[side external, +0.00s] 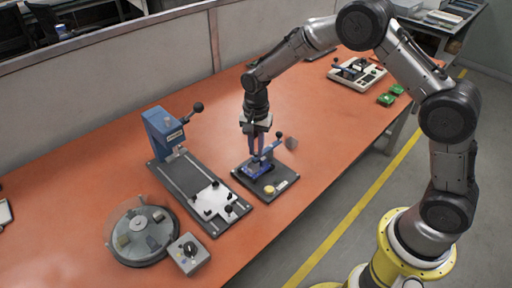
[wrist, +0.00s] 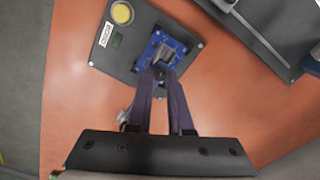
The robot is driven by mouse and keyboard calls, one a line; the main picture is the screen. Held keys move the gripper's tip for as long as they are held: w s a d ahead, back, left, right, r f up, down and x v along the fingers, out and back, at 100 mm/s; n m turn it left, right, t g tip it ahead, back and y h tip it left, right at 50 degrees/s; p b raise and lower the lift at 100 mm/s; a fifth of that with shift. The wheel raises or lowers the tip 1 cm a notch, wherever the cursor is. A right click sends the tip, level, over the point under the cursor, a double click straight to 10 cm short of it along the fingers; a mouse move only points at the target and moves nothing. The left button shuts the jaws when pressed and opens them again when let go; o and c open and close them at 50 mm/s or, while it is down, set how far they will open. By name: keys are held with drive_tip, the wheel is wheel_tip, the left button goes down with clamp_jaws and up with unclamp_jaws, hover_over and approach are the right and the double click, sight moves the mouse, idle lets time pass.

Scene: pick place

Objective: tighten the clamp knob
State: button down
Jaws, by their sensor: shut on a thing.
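My gripper (side external: 257,155) points down over the clamp. Its two fingers (wrist: 157,73) are close together at the clamp and shut on a part of it. The fingers hide that part, so I cannot tell whether it is the knob. A lever with a black ball end (side external: 279,134) and a grey knob-like piece (side external: 291,143) stick up to the right of my fingers.
A yellow button (side external: 269,190) sits on the base plate. A blue press (side external: 163,132) on a long dark plate stands to the left. A round glass-topped device (side external: 139,235) and a grey dial box (side external: 188,253) are at the front left. The table right of the clamp is clear.

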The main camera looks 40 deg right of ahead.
sight(256, 153)
drive_tip(key=shift+w+r, duration=0.2)
drive_tip(key=shift+r, duration=0.1)
drive_tip(key=c, duration=1.1)
unclamp_jaws()
drive_tip(key=shift+d, duration=0.1)
drive_tip(key=shift+c, duration=0.2)
drive_tip(key=o, duration=0.3)
drive_tip(key=shift+s+f, duration=0.15)
drive_tip(key=shift+f, duration=0.05)
wheel_tip(256, 153, up, 14)
drive_tip(key=shift+f, duration=0.1)
